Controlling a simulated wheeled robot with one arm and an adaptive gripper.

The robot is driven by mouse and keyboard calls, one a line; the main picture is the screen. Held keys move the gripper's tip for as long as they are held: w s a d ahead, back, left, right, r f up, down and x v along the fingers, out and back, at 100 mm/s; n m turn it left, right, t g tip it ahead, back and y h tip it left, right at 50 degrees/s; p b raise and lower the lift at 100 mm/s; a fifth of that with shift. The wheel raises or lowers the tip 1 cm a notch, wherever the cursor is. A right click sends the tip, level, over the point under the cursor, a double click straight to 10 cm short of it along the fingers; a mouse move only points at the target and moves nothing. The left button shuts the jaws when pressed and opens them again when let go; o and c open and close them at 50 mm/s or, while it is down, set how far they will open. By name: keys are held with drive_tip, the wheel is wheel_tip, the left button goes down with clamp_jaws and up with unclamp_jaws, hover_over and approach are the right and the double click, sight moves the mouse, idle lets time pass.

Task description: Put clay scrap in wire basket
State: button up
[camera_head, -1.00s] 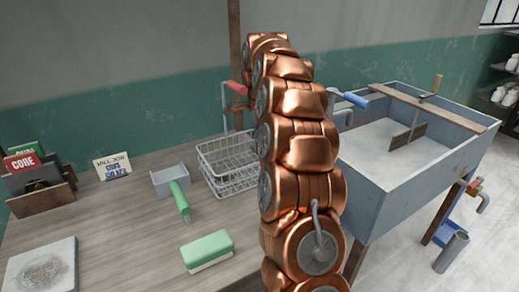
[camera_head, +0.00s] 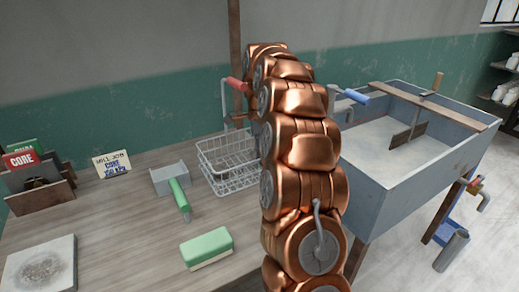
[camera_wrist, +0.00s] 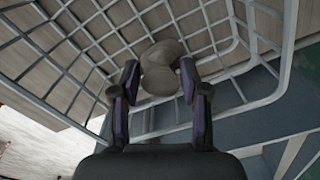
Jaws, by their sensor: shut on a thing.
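The clay scrap (camera_wrist: 160,66) is a grey-brown rounded lump in the wrist view. My gripper (camera_wrist: 159,78) is shut on it, with one dark finger pad on each side. The wire basket (camera_wrist: 70,75) fills much of the wrist view, with its grid behind the scrap and a side to the left. The scrap appears over or within the basket's opening; its exact height cannot be told. In the head view the wire basket (camera_head: 222,166) stands on the table, partly behind my copper arm. My gripper and the scrap are hidden there.
A green-handled tool (camera_head: 179,197) leans by a small grey box (camera_head: 168,178) left of the basket. A green-and-cream block (camera_head: 207,247) lies in front. A large grey sink (camera_head: 400,190) stands to the right. A post (camera_head: 234,60) rises behind the basket.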

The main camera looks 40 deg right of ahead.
drive_tip(key=o, duration=0.9)
drive_tip(key=shift+r+p, duration=0.5)
drive_tip(key=shift+r, duration=3.9)
drive_tip(key=shift+s, duration=0.1)
